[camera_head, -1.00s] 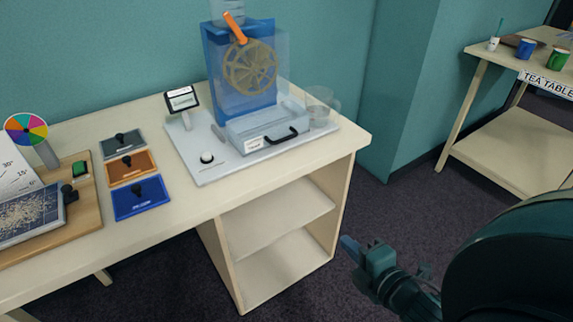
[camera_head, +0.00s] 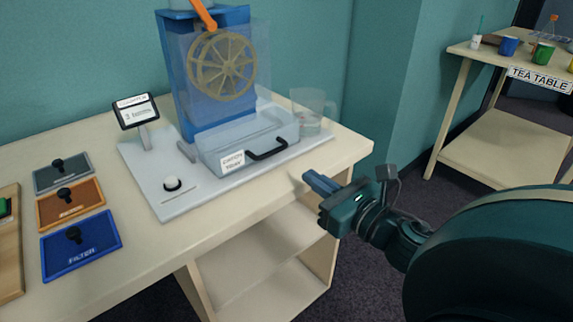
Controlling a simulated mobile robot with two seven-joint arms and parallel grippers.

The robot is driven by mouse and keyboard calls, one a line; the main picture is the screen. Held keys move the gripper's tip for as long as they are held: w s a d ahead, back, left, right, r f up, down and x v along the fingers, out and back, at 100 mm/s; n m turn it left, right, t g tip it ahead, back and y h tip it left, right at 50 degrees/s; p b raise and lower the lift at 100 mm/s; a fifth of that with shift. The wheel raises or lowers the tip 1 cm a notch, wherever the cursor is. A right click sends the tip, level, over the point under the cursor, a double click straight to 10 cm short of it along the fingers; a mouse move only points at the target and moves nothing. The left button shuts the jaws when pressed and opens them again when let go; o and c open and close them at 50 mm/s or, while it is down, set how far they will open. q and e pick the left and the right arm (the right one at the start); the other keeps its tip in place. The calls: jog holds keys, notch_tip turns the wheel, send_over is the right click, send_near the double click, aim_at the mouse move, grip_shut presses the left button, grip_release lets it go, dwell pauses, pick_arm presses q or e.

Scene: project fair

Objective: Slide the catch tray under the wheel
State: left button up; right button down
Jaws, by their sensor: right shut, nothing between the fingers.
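The catch tray (camera_head: 222,151) is a clear, pale box with a white label and a black front handle (camera_head: 268,150). It sits on the grey-white base board, at the front of the blue wheel stand. The wheel (camera_head: 222,64) is yellowish and spoked, behind a clear panel, with an orange piece above it. How far the tray reaches beneath the wheel is hard to tell. My right gripper (camera_head: 308,179) is shut and empty, at the table's front right edge, right of and nearer than the handle, apart from it. My left gripper is not in view.
A clear jug (camera_head: 312,112) stands right of the tray. Grey, orange and blue knobbed plates (camera_head: 80,247) lie further left. A tea table (camera_head: 502,58) stands at the back right.

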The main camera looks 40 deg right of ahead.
send_near(256, 143)
jog(key=shift+w+d+f, duration=0.25)
jog(key=shift+w+d, duration=0.05)
jog(key=shift+w, duration=0.25)
jog(key=shift+w+d+f, duration=0.25)
jog(key=shift+w+d, duration=0.1)
jog(key=shift+w, duration=0.2)
jog(key=shift+w+d+f, duration=0.25)
jog(key=shift+w+d, duration=0.05)
jog(key=shift+w, duration=0.25)
